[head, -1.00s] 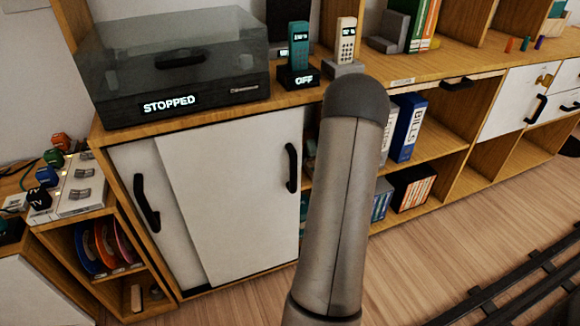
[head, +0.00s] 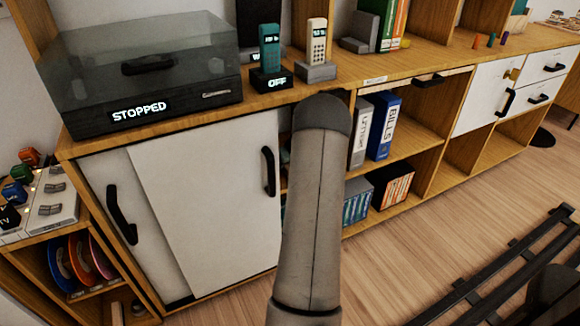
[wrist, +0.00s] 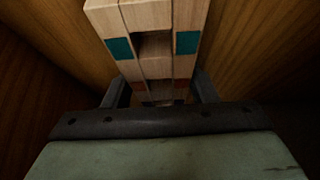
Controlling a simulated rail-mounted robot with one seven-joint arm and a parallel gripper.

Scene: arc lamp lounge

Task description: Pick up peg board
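In the wrist view a pale wooden piece (wrist: 146,17) made of strips, with teal and reddish square patches and a dark recess in its middle, stands in a narrow brown wooden space. I cannot tell if this is the peg board; no other board shows clearly. My gripper (wrist: 160,92) has its two dark fingers wide apart, one on each side of the lower part of this piece. Contact is not clear, and the lower part is dim. In the head view my arm hides the gripper. Small orange, teal and purple pegs (head: 491,40) stand on the cabinet top at the right.
A long wooden cabinet has a turntable (head: 150,75) marked STOPPED and two phones (head: 270,55) on top. Below are a white sliding door (head: 205,200) and open shelves with binders (head: 382,125). Wooden walls close in on both sides in the wrist view. Dark rails (head: 520,255) lie on the floor.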

